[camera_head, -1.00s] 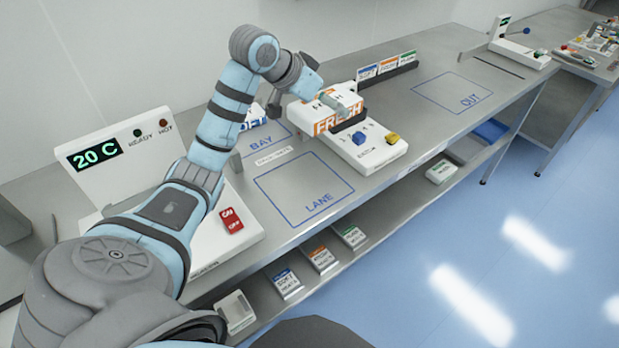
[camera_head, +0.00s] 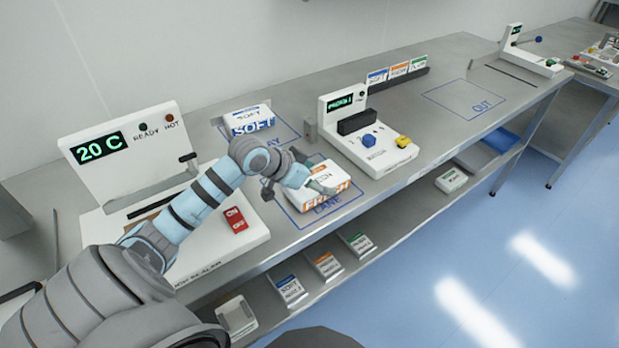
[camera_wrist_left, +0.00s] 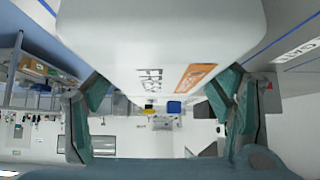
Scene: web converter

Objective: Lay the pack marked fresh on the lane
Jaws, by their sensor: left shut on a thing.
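The pack marked fresh (camera_head: 322,196), white with an orange band, is at the blue outlined lane (camera_head: 291,217) on the bench. My left gripper (camera_head: 307,186) is shut on it, with fingers on either side. The pack fills the upper part of the left wrist view (camera_wrist_left: 160,40), where its FRESH lettering and orange patch show between the teal fingers (camera_wrist_left: 160,115). I cannot tell whether the pack touches the bench or is just above it. My right gripper is not in view.
A pack marked soft (camera_head: 248,120) sits in the bay behind. A white machine (camera_head: 372,150) with blue and yellow knobs stands to the right of the lane. A sealer reading 20 C (camera_head: 110,148) stands to the left. The OUT area (camera_head: 463,98) is bare.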

